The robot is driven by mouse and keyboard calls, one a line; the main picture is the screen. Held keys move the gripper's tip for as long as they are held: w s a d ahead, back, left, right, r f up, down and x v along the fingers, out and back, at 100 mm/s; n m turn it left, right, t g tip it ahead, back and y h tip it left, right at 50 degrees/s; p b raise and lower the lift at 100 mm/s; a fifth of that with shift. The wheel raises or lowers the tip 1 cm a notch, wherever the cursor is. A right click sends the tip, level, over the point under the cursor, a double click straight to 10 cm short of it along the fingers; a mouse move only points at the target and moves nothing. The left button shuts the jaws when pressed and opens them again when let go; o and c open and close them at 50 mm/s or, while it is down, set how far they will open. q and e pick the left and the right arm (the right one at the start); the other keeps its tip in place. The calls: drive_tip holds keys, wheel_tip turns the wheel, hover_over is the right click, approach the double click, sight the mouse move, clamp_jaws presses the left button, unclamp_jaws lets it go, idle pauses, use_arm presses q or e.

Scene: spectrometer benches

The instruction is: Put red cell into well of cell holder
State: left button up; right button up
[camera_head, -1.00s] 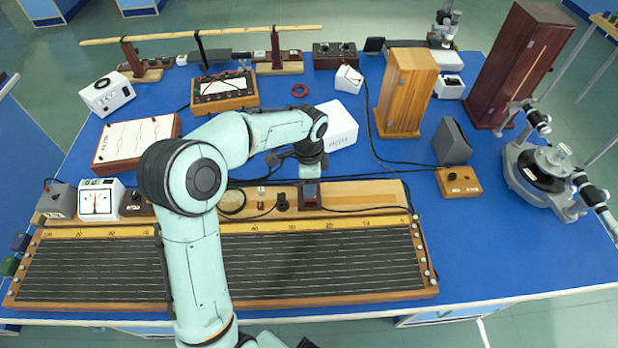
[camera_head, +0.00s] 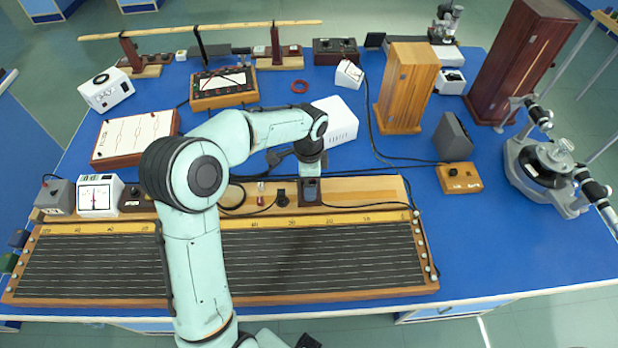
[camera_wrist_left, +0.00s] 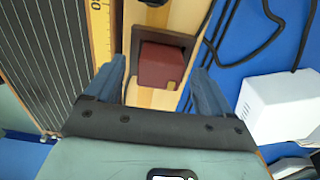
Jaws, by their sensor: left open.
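The red cell (camera_wrist_left: 160,68) is a dull red block in the middle of the left wrist view. It stands in the dark brown square frame of the cell holder (camera_wrist_left: 139,38); its lower end is hidden, so I cannot tell how deep it sits. My left gripper (camera_wrist_left: 160,82) is open, with one blue-grey finger on each side of the cell and a visible gap to both. In the head view the left gripper (camera_head: 309,182) is over the holder (camera_head: 311,203) on the wooden strip, and mostly hides the cell.
The holder's wooden strip (camera_head: 370,190) runs behind the ruled wire board (camera_head: 330,255). A black knob (camera_head: 281,197) and cables lie just left of the holder. A white box (camera_head: 338,118) stands behind it. Blue table is free to the right (camera_head: 490,240).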

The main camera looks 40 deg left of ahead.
use_arm(q)
wheel_tip(320, 180, up, 13)
drive_tip(key=p, duration=0.1)
drive_tip(key=shift+r+p, duration=0.2)
drive_tip(key=shift+p, duration=0.15)
use_arm(e)
drive_tip(key=shift+w+r, duration=0.7)
drive_tip(key=shift+r, duration=0.35)
